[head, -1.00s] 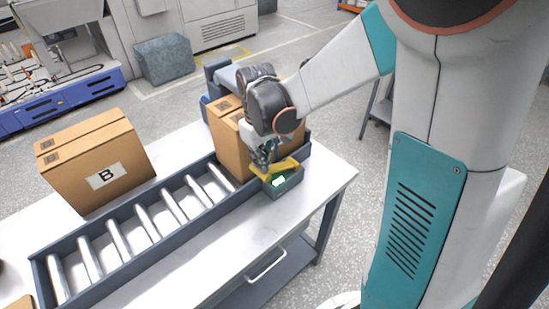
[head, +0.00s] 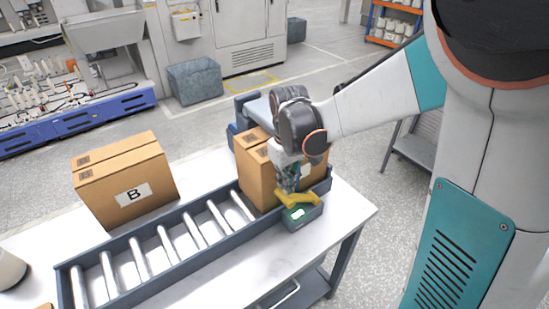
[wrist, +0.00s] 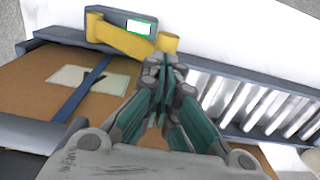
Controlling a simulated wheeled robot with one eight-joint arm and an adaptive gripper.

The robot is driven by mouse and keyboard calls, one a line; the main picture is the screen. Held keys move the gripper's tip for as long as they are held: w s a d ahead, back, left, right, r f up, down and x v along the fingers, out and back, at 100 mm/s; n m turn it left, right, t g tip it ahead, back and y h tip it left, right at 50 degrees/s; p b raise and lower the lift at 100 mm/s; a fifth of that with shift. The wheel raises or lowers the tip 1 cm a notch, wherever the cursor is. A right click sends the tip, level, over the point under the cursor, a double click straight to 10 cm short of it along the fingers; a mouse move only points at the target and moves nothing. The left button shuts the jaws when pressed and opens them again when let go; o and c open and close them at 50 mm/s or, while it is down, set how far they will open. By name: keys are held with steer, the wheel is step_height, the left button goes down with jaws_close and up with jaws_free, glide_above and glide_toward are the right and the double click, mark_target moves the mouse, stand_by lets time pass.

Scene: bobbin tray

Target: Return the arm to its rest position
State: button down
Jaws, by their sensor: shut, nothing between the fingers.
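My arm reaches in from the upper right of the head view. My gripper (head: 288,188) points down at the right end of the roller conveyor, just in front of the cardboard boxes (head: 257,172) there. It is shut and empty. In the wrist view its fingertips (wrist: 166,72) are together, close to the yellow part (wrist: 125,40) on a small grey device (wrist: 96,17) with a lit green-edged screen. The yellow part also shows in the head view (head: 298,198), right by the fingertips. I cannot tell whether they touch.
The grey-framed roller conveyor (head: 150,279) runs along the white table (head: 345,214). A box pair marked B (head: 127,190) stands behind it at left. A white cylinder (head: 10,270) is at the left edge. Open floor (head: 370,185) lies right of the table.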

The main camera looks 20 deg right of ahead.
steer(key=shift+r, duration=0.1)
steer(key=s+r+m+t+b, duration=0.1)
steer(key=s+r+t+b, duration=0.1)
steer(key=s, duration=0.5)
steer(key=s+r+m+t+b, duration=0.2)
steer(key=s+r+t+b, duration=0.1)
steer(key=s, duration=0.5)
steer(key=shift+a+r+m+t+b, duration=0.15)
steer(key=shift+r+m+t+b, duration=0.15)
steer(key=shift+t+b, duration=0.6)
steer(key=shift+f, duration=0.1)
stand_by(0.6)
